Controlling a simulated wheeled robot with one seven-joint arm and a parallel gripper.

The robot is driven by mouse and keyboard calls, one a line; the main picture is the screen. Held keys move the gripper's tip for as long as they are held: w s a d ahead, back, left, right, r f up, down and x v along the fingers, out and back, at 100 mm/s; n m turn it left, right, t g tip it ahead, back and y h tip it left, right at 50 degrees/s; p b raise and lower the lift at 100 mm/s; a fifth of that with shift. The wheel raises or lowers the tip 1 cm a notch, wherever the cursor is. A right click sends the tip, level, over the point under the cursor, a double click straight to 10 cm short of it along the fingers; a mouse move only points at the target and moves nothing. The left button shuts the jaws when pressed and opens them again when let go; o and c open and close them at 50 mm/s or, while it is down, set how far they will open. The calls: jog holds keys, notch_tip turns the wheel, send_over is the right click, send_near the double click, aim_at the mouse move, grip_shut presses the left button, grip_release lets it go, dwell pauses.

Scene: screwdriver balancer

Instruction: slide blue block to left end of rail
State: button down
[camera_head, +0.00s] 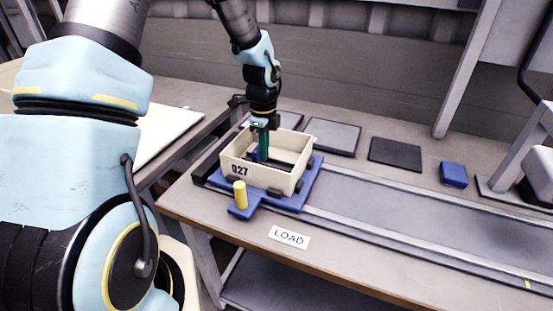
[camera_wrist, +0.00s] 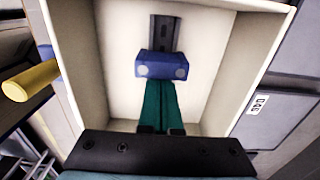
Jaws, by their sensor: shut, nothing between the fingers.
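A blue block (camera_wrist: 161,65) with two pale round spots sits on a short dark rail (camera_wrist: 166,30) on the floor of a cream bin (camera_wrist: 112,45). The rail shows beyond the block in the wrist view; its other part is hidden by the block and my fingers. My gripper (camera_wrist: 158,88) points down into the bin, its green fingers shut together with nothing between them. The fingertips are at the block's near side; I cannot tell if they touch. In the head view, my gripper (camera_head: 263,156) is inside the bin (camera_head: 250,170), and the block is mostly hidden.
The bin, marked 027, stands on a blue carriage (camera_head: 311,185) with a yellow peg (camera_head: 240,194), at the left of a long track (camera_head: 420,215). Dark flat pads (camera_head: 395,153) and a separate blue box (camera_head: 454,174) lie behind the track. The bin walls surround my fingers.

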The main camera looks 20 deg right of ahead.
jog(key=shift+w+a+p, duration=0.8)
jog(key=shift+p, duration=0.2)
dwell(2.7)
jog(key=shift+s+d, duration=0.3)
dwell(0.8)
jog(key=shift+r, duration=0.1)
jog(key=shift+r+p, duration=0.95)
jog(key=shift+p, duration=0.05)
jog(key=r+p, duration=0.2)
jog(key=r, duration=0.1)
jog(key=r+p, duration=0.2)
jog(key=shift+s+d, duration=0.3)
jog(key=shift+a, duration=0.1)
